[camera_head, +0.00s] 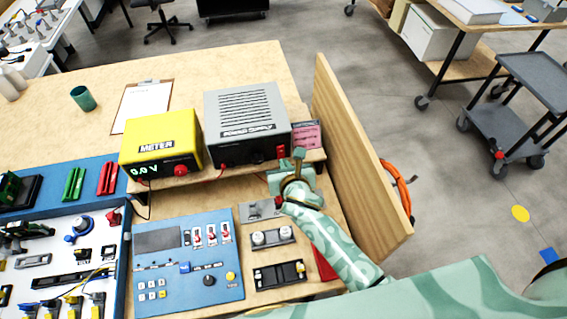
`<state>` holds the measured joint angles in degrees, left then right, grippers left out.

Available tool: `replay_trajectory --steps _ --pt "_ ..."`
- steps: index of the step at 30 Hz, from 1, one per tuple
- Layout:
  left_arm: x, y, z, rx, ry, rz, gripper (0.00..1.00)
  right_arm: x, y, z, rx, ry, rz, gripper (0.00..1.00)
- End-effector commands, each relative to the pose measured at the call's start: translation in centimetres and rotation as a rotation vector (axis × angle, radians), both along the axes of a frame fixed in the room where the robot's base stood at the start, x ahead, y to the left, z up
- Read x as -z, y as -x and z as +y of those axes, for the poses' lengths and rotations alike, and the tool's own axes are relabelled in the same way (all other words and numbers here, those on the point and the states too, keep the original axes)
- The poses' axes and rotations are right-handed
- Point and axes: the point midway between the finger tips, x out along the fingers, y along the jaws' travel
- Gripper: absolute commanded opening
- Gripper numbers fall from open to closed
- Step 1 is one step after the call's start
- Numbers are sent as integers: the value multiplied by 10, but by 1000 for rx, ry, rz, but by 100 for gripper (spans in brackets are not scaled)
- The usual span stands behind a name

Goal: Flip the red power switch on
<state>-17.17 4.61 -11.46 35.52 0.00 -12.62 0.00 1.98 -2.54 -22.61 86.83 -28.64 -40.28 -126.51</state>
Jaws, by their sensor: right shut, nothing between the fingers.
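A small red switch (281,152) sits at the right end of the front face of the grey power box (243,120). Whether it is up or down is too small to tell. My right gripper (299,154) is shut and empty, just right of the red switch and close to it. I cannot tell whether it touches. The yellow meter box (160,135) to the left reads 0.0 V. My left gripper is not in view.
Both boxes stand on a raised wooden shelf. A pink label card (308,134) is behind my gripper. A wooden side board (350,150) rises on the right. A blue panel (188,265) with red toggles and several small modules lie in front. A clipboard (141,105) lies behind.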

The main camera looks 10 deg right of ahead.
Motion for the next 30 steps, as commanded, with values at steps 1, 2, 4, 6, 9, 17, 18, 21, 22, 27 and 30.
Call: replay_trajectory --steps 1,2,4,6,9,17,18,21,22,27,30 --pt "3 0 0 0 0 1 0 2 -5 0 1 0 0 0" --pt "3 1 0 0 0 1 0 3 -8 0 2 -1 1 0" --pt "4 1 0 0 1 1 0 3 -12 0 1 -2 1 0" --pt "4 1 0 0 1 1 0 3 -14 0 0 -1 1 0" --pt "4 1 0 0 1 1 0 3 -15 0 0 -1 0 0" --pt "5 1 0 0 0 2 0 4 -15 0 0 -1 -1 0" --pt "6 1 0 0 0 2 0 4 -15 0 0 -1 -4 0" --pt "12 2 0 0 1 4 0 7 -16 0 0 0 -21 0" --pt "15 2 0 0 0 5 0 9 -16 0 -1 1 -29 0" --pt "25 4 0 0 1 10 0 8 -19 0 0 0 -78 0" --pt "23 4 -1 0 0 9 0 6 -19 0 0 -1 -78 0"
